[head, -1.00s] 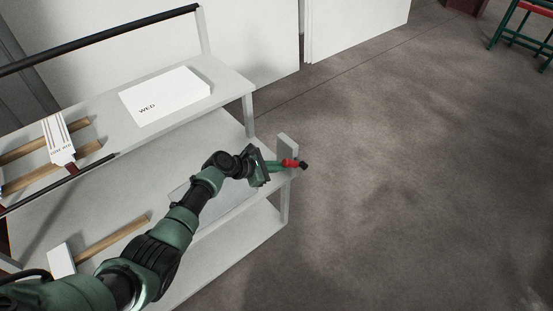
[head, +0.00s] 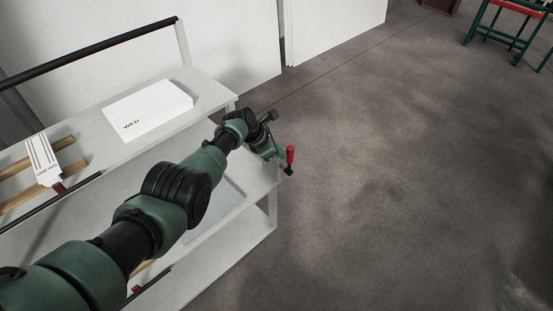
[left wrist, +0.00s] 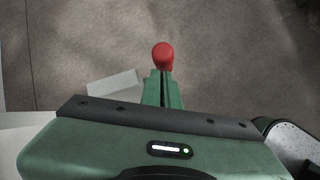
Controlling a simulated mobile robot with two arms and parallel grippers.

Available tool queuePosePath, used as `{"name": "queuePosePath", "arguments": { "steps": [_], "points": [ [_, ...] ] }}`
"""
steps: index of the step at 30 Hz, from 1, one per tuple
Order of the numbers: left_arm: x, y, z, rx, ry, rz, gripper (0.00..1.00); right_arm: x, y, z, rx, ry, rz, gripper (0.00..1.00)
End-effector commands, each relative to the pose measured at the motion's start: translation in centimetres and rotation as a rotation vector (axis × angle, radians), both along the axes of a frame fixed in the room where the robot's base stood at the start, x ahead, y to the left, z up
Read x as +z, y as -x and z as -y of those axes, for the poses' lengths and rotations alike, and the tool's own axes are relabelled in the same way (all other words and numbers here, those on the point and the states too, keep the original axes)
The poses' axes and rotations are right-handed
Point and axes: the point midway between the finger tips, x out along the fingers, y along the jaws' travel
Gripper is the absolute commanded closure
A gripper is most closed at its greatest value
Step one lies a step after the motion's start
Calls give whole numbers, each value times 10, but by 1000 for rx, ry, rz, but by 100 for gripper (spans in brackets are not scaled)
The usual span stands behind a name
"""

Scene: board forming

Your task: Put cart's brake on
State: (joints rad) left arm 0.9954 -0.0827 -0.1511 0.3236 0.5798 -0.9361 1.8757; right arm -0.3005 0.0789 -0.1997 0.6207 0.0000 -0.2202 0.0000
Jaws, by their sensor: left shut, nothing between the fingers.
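The pale grey cart (head: 213,86) with shelves and a black push bar fills the left of the head view. A red brake handle (head: 290,154) stands roughly upright with a black part at its lower end, at the cart's right end. My left gripper (head: 280,158) is shut and empty, right beside the handle. In the left wrist view the shut fingers (left wrist: 163,90) point at the red rounded end of the handle (left wrist: 163,55). I cannot tell whether they touch it. My left arm hides part of the lower shelves. My right gripper is out of view.
A white box (head: 148,110) marked WED and a white brush-like item (head: 42,160) lie on the upper shelf, with wooden strips. A white wall stands behind. The grey floor (head: 400,190) to the right is clear; a green and red stool (head: 515,25) is far off.

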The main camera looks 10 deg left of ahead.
Motion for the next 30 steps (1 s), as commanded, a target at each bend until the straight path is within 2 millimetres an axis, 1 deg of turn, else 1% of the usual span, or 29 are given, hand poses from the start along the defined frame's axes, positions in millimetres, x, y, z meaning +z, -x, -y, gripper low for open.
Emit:
{"name": "queuePosePath", "arguments": {
  "steps": [6, 23, 26, 30],
  "points": [
    [3, -3, 5, 0, 5, 4, 100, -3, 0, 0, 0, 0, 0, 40],
    [9, -6, 9, 1, 13, 14, 100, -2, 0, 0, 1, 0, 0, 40],
    [14, -7, 8, 1, 14, 16, 100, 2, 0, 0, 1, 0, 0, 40],
    [27, -7, 4, 1, 15, 17, 100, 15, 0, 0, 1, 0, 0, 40]
  ]
}}
